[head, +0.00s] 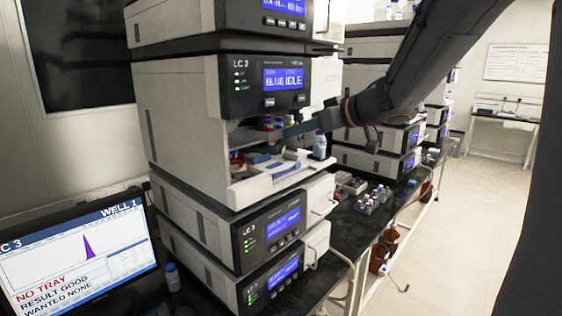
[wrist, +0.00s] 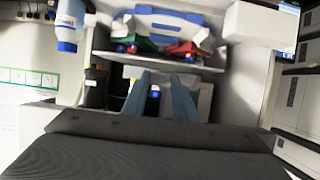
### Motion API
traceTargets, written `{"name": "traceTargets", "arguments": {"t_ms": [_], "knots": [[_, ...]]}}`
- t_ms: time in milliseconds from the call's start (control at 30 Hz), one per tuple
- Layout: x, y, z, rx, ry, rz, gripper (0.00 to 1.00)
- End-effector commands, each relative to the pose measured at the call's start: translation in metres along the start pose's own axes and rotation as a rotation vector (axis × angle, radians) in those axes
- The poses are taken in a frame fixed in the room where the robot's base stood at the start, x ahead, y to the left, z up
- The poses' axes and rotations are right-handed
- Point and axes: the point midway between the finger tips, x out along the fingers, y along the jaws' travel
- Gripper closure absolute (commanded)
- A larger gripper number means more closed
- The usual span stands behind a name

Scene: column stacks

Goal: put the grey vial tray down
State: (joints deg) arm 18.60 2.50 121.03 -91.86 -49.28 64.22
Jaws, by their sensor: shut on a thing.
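In the head view my gripper (head: 287,131) reaches from the right into the open bay of the LC 3 unit (head: 238,190). It is shut on the grey vial tray (head: 256,135), which is held above the bay floor; small coloured vials show at it. The tray is partly hidden by the bay's front and my fingers. In the wrist view my two blue-grey fingers (wrist: 161,82) point into the bay, with a dark vial with a blue cap between them. Below the tray, the bay floor carries blue and white parts (head: 262,160).
A white bottle with a blue cap (head: 320,146) stands at the bay's right edge; it also shows in the wrist view (wrist: 67,28). Vial racks (head: 372,199) stand on the dark bench. A monitor (head: 75,256) at lower left reads NO TRAY. The aisle floor at right is clear.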

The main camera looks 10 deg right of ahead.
Motion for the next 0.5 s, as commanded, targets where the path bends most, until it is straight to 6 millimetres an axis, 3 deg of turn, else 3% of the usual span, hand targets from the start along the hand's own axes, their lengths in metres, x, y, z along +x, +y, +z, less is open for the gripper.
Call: {"name": "traceTargets", "arguments": {"t_ms": [200, 500], "knots": [[0.015, -0.001, 0.037, 0.005, -0.003, -0.002, 0.97], [0.027, 0.0, 0.068, 0.006, -0.003, 0.001, 0.97]]}}
